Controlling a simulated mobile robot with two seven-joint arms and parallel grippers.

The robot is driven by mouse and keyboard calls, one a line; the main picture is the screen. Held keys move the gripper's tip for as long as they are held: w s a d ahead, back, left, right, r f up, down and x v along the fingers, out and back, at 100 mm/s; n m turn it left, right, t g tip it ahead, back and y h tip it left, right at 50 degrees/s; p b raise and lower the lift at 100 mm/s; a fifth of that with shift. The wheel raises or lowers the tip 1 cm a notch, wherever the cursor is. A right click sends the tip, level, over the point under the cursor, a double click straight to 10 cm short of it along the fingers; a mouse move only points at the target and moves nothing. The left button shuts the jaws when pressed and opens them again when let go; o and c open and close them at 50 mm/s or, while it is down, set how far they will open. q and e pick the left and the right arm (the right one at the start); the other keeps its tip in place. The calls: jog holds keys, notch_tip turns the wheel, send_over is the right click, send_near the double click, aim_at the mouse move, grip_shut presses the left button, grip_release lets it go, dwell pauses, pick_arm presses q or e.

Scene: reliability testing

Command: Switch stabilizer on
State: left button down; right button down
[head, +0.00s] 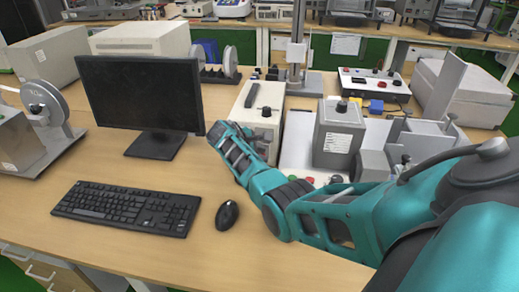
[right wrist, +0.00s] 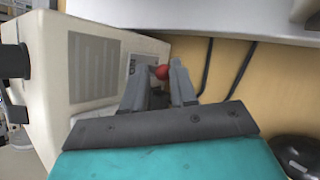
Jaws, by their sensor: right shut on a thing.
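The stabilizer appears to be the white box (head: 257,117) with a dark handle on top, right of the monitor in the head view. In the right wrist view its pale casing (right wrist: 48,85) with a grey vent panel fills the left side. A small red switch (right wrist: 162,72) shows on its front face. My right gripper (right wrist: 160,74) is at that face, its fingers close on both sides of the red switch. In the head view my teal right arm reaches to the front of the box, and the fingertips are hidden. My left gripper is not in view.
A monitor (head: 143,98), a keyboard (head: 128,207) and a mouse (head: 227,215) are on the wooden desk left of my arm. A grey instrument (head: 338,133) on a white base stands right of the box. Black cables (right wrist: 228,75) run beside my gripper.

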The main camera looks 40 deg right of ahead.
jog(key=shift+d+r+g+y, duration=0.1)
jog(key=shift+d+g+y, duration=0.05)
jog(key=shift+g+y, duration=0.4)
jog(key=shift+n+y, duration=0.25)
jog(key=shift+n, duration=0.05)
jog(key=c, duration=0.9)
grip_release()
jog(key=shift+d+r, duration=0.1)
jog(key=shift+w+r, duration=0.1)
